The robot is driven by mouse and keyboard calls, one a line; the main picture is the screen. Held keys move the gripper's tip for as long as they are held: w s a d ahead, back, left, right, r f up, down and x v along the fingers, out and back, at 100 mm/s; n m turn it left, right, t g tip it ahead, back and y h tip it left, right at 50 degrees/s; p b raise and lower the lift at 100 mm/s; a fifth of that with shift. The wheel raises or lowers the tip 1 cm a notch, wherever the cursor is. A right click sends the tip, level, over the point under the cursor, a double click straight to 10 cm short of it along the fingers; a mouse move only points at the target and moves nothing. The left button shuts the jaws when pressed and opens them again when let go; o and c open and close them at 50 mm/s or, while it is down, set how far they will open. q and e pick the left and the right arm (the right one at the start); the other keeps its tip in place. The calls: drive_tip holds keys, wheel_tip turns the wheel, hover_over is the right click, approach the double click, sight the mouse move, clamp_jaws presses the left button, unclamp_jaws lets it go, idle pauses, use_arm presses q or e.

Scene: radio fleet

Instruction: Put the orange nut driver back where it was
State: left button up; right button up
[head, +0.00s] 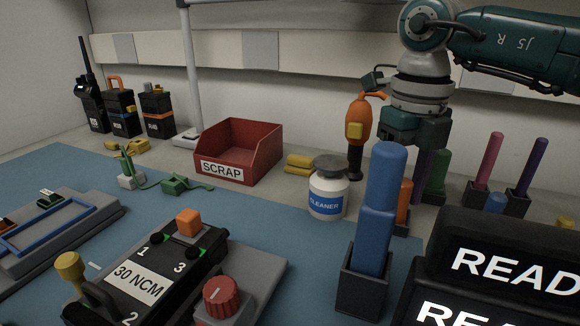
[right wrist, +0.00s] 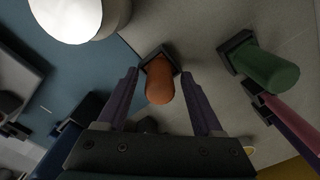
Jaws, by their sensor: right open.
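The orange nut driver (head: 404,200) stands upright in a small dark holder, partly hidden behind the large blue driver in the head view. In the right wrist view its orange handle (right wrist: 160,84) points toward the camera, with the dark square holder (right wrist: 170,57) around its far end. My right gripper (right wrist: 160,74) is open, its two purple fingers on either side of the orange handle with gaps visible. In the head view the right gripper (head: 424,160) hangs above the holder row, its fingers partly hidden by the blue driver. My left gripper is not in view.
A blue driver (head: 378,205) stands in a holder in front. A green driver (head: 437,172), pink driver (head: 489,158) and purple driver (head: 533,165) stand nearby. A white cleaner jar (head: 327,192), red scrap bin (head: 240,150) and orange-black tool (head: 359,125) are to the left.

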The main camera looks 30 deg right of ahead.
wheel_tip(320, 180, up, 12)
drive_tip(key=p, duration=0.1)
drive_tip(key=shift+r, duration=0.1)
